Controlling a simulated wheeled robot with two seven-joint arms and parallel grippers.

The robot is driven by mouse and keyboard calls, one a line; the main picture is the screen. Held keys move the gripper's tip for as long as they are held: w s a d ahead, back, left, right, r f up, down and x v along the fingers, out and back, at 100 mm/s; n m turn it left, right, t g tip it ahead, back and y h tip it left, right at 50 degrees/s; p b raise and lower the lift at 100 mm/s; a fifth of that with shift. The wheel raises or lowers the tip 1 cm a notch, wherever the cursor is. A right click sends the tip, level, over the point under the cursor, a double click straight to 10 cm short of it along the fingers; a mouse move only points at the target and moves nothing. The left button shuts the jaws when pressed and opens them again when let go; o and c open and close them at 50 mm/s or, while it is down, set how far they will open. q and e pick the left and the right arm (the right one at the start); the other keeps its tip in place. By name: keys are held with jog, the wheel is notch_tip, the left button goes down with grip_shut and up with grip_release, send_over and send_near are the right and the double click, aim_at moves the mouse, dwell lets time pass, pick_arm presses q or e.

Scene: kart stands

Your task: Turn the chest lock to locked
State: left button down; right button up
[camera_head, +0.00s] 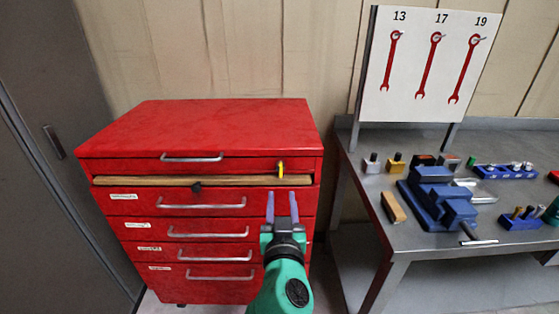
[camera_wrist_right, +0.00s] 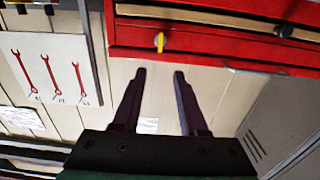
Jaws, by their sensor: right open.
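The red tool chest (camera_head: 200,130) stands against the wall in the head view. Its lock shows as a small yellow key or knob (camera_head: 281,170) at the right end of the top drawer front; it looks upright. It also shows in the wrist view as the yellow lock knob (camera_wrist_right: 159,42), just beyond the fingertips. My right gripper (camera_head: 282,195) is open and empty, in front of the chest and a little below the lock in the picture. In the wrist view the right gripper (camera_wrist_right: 160,74) has its two fingers apart, touching nothing visible. My left gripper is not in view.
A wooden strip (camera_head: 215,181) runs below the top drawer. Drawer handles (camera_head: 202,204) stick out from the front. A grey workbench (camera_head: 370,220) with a blue vise (camera_head: 436,200) is at the right, below a wrench board (camera_head: 425,65). A grey cabinet (camera_head: 45,130) stands left.

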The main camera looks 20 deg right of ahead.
aim_at(281, 168)
jog(key=p+x, duration=0.2)
jog(key=x, duration=1)
jog(key=shift+w+d+p, duration=0.15)
jog(key=shift+w+p, duration=0.2)
grip_shut()
